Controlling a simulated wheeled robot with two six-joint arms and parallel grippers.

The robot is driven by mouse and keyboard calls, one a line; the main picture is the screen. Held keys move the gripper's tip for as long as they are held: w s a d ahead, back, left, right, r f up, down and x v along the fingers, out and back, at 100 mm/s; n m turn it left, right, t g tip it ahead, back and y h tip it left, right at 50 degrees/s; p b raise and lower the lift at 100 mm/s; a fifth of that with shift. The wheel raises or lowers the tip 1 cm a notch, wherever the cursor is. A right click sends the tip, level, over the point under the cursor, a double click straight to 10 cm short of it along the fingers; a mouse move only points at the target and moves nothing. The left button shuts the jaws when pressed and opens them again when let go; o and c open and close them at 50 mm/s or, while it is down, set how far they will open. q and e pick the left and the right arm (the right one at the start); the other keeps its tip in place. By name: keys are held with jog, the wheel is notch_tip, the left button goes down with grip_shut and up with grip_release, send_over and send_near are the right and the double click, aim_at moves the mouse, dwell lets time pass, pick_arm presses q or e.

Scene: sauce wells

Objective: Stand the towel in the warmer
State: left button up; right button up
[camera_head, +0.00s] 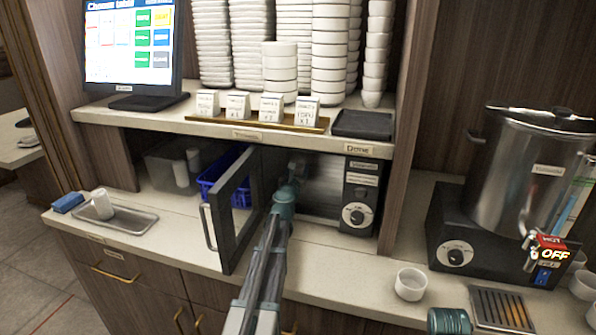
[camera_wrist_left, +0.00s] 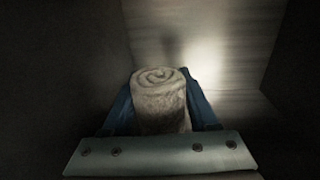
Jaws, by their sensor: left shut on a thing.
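The warmer (camera_head: 361,200) is a dark box with a dial under the shelf, and its door (camera_head: 236,215) stands open to the left. My left gripper (camera_head: 297,168) is inside the warmer's opening, with its tips mostly hidden in the head view. In the left wrist view the left gripper (camera_wrist_left: 162,112) is shut on a rolled white towel (camera_wrist_left: 159,92). The towel is upright, its spiral end facing up, between the two blue fingers. The metal inside of the warmer surrounds it. Whether the towel's base touches the warmer floor is hidden.
A metal tray (camera_head: 130,221) with a white roll (camera_head: 102,204) lies on the left counter beside a blue item (camera_head: 68,202). A blue basket (camera_head: 213,187) stands behind the open door. A white cup (camera_head: 410,284) and a large steel pot (camera_head: 526,165) are to the right.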

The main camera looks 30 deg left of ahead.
pick_arm(q)
jog(key=o, duration=1.4)
jog(key=shift+f, duration=0.1)
jog(key=shift+r+p, duration=0.25)
jog(key=shift+p, duration=0.05)
jog(key=v, duration=1.2)
